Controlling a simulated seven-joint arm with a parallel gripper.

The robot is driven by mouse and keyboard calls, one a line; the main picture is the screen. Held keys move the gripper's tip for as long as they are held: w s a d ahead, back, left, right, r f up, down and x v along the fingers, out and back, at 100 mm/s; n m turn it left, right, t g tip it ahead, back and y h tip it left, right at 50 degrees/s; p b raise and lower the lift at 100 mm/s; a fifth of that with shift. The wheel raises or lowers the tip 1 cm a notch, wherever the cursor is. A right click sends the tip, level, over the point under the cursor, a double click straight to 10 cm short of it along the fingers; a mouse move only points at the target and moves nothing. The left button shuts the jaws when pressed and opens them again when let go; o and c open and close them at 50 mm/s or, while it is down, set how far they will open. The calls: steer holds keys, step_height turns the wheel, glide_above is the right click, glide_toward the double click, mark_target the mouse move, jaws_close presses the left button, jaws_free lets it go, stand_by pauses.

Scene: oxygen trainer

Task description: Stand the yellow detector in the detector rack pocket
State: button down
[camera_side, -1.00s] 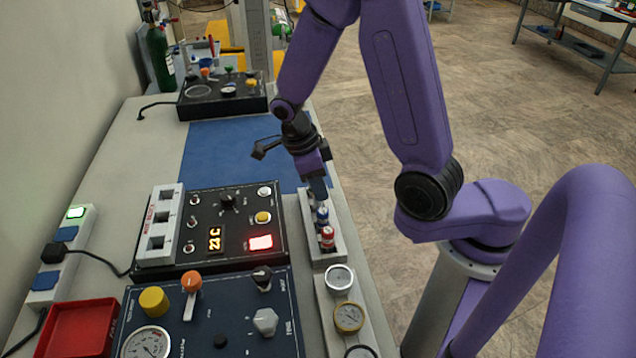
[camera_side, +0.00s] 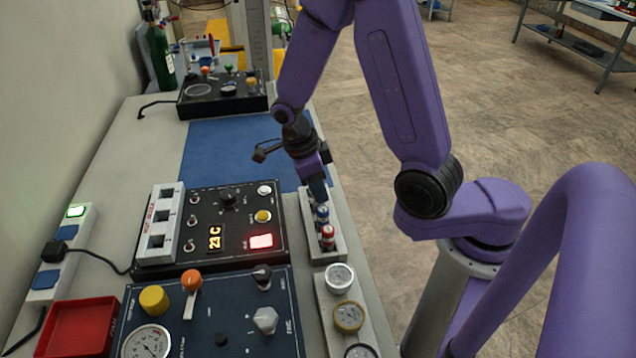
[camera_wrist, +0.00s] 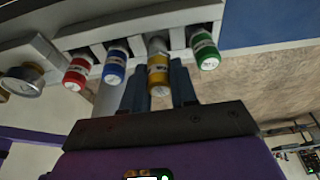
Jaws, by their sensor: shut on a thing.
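The yellow detector (camera_wrist: 158,72) stands in a row with red, blue and green ones in the wrist view, its upper end toward the camera. My gripper (camera_wrist: 158,84) is shut on it, with one dark finger on each side. In the side view my gripper (camera_side: 320,195) is low over the far part of a light grey rack (camera_side: 333,253) by the table's right edge. The yellow detector is hidden there behind the fingers. Its lower end is hidden, so I cannot tell how deep it sits.
A blue detector (camera_side: 322,215) and a red detector (camera_side: 327,238) stand nearer in that rack; a green detector (camera_wrist: 204,50) is close beside the yellow one. The blue mat (camera_side: 225,150) is clear.

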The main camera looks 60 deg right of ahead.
steer(key=shift+f, duration=1.15)
steer(key=c, duration=0.8)
jaws_free()
steer(key=w+a+r+n+t, duration=0.1)
steer(key=w+a+r+n, duration=0.15)
steer(key=r+n, duration=0.4)
steer(key=w+a+r+n, duration=0.1)
steer(key=a+r+n, duration=0.2)
steer(key=r, duration=0.7)
steer(key=s+d+f+n+y, duration=0.1)
steer(key=s+d+n, duration=0.1)
steer(key=s+n, duration=0.8)
steer(key=s+d+f+n+t+y, duration=0.1)
steer(key=s+n, duration=0.9)
steer(key=n, duration=1)
steer(key=shift+d+f+y, duration=0.3)
steer(key=shift+d, duration=0.1)
